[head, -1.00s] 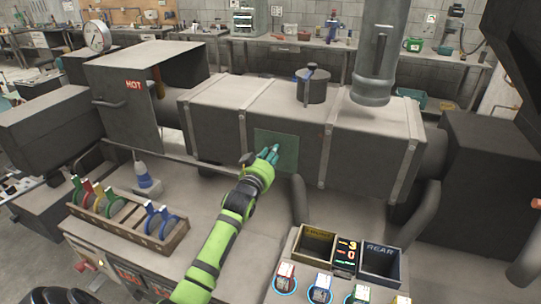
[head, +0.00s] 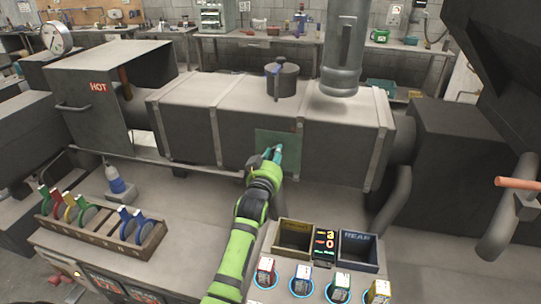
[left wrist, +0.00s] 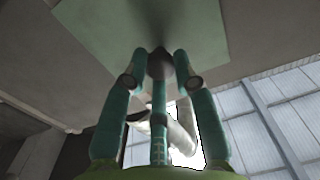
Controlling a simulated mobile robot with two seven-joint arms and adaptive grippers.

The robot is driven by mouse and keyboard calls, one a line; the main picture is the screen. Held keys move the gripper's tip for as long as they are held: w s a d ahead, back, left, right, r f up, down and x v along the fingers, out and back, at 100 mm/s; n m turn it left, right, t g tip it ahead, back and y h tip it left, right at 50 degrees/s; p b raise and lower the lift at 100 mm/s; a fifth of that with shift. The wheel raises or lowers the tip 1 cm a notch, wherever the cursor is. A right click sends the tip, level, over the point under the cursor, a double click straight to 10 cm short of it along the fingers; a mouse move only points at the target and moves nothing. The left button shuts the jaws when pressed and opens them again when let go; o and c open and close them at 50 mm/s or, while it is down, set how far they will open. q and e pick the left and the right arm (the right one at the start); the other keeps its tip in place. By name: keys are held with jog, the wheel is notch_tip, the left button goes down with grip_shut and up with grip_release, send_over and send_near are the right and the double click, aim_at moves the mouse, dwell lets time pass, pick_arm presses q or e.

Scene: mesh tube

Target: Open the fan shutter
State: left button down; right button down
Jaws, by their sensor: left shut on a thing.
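The fan shutter appears to be the flat green panel (head: 288,136) on the front face of the long grey duct (head: 180,130). The fingers hide part of the knob. My right gripper is not in view.
Yellow and blue bins (head: 358,251) and several ringed blocks (head: 302,280) stand on the bench near my left arm. A wooden rack (head: 100,228) with coloured tools is at left. A lidded pot (head: 282,82) sits on the duct, beside a vertical pipe (head: 342,50).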

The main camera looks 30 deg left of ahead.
pick_arm(q)
jog(key=c, duration=1)
grip_release()
jog(key=v, duration=1.2)
jog(key=shift+s, duration=0.1)
